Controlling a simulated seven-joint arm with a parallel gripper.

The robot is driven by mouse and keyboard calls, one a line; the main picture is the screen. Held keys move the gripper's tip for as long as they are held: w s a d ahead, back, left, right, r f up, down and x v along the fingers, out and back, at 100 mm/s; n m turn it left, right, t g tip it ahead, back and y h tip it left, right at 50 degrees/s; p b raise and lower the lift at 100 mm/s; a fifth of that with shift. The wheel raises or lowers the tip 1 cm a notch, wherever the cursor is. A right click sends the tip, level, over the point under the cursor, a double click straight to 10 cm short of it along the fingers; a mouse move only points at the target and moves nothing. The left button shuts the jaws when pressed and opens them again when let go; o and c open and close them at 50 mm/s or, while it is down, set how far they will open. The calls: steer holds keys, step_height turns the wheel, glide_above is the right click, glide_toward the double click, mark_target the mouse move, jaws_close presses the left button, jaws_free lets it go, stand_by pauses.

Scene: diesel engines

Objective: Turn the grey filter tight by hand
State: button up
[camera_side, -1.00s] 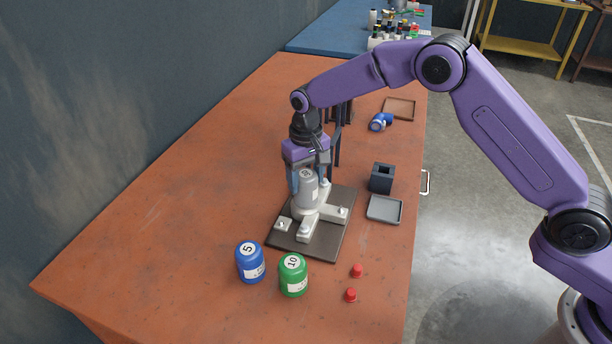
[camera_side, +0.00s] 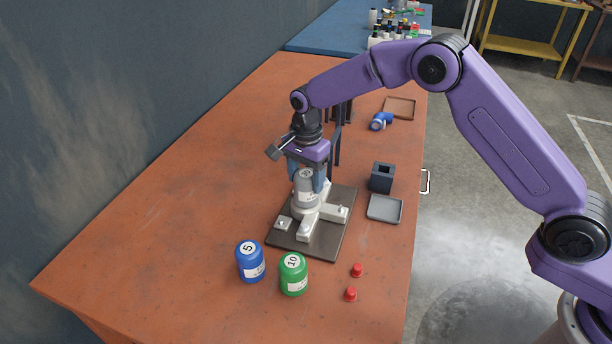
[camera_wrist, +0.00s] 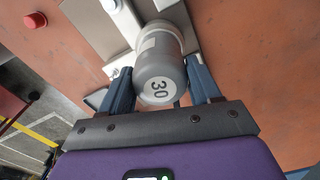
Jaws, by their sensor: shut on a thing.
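The grey filter (camera_side: 306,190), marked 30 on its end, stands upright on the light grey mount (camera_side: 309,222) of the dark base plate (camera_side: 333,233). In the wrist view the filter (camera_wrist: 160,72) sits between the two blue fingers. My gripper (camera_side: 306,178) points down from above and is shut on the filter; it also shows in the wrist view (camera_wrist: 160,88). The seat under the filter is mostly hidden, so I cannot tell how tight the joint is.
A blue canister marked 5 (camera_side: 250,262) and a green one marked 10 (camera_side: 293,274) stand in front. Two red caps (camera_side: 357,270) lie at right. A dark block (camera_side: 381,178) and grey tray (camera_side: 384,208) are right of the plate. Dark posts (camera_side: 338,145) rise behind. The table's left is clear.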

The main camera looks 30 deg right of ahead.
steer(key=shift+f, duration=0.2)
steer(key=o, duration=1.6)
steer(key=shift+c, duration=0.2)
steer(key=shift+r, duration=0.1)
steer(key=shift+c, duration=0.5)
